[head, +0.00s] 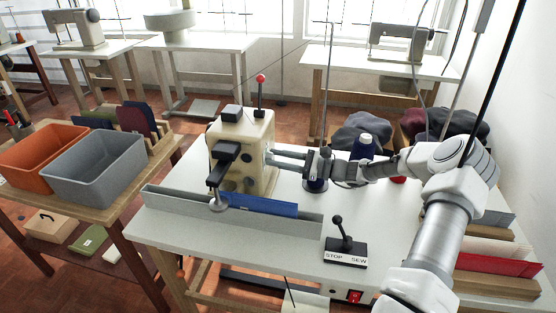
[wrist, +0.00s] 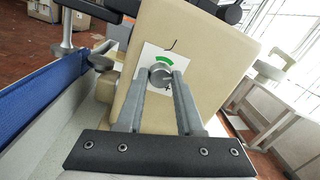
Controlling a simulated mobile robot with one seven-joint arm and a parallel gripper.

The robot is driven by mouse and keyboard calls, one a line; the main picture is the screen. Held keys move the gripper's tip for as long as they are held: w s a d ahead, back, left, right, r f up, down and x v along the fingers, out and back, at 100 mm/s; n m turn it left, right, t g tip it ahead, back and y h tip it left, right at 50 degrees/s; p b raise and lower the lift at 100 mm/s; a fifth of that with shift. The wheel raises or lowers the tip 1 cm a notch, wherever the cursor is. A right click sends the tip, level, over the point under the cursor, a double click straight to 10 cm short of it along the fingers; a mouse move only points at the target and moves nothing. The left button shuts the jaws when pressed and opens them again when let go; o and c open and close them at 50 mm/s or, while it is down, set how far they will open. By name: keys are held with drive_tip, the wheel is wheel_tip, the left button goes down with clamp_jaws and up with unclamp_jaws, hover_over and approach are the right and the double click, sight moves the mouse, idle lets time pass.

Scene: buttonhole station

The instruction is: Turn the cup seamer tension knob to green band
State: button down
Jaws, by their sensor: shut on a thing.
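The cup seamer (head: 241,143) is a cream machine on the white table. Its side face, seen in the wrist view (wrist: 185,62), carries a white dial plate (wrist: 146,60) with a green band (wrist: 165,61) along the top of the dial. The grey round tension knob (wrist: 160,75) sits below the green band. My gripper (wrist: 161,82) reaches the knob with its two grey fingers, one on either side, and is shut on it. In the head view my gripper (head: 270,156) meets the machine's right side; the knob is hidden there.
A grey rail (head: 170,200) with blue fabric (head: 262,206) runs along the machine's front. A stop/sew lever (head: 340,238) stands front right. Thread cones (head: 363,147) and dark fabric piles stand behind my arm. Grey and orange bins (head: 95,172) sit on the left table.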

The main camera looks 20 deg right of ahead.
drive_tip(key=n+b, duration=0.2)
drive_tip(key=n, duration=0.4)
drive_tip(key=n+y+b, duration=0.1)
drive_tip(key=n+b, duration=0.2)
drive_tip(key=n, duration=0.3)
drive_tip(key=shift+f+n+g, duration=0.15)
drive_tip(key=shift+n+g, duration=0.25)
idle(0.3)
drive_tip(key=c, duration=0.5)
unclamp_jaws()
drive_tip(key=shift+c, duration=0.2)
drive_tip(key=shift+d, duration=0.15)
drive_tip(key=r+p+v, duration=0.1)
drive_tip(key=p+v, duration=0.1)
drive_tip(key=v, duration=1.5)
drive_tip(key=shift+f, duration=0.5)
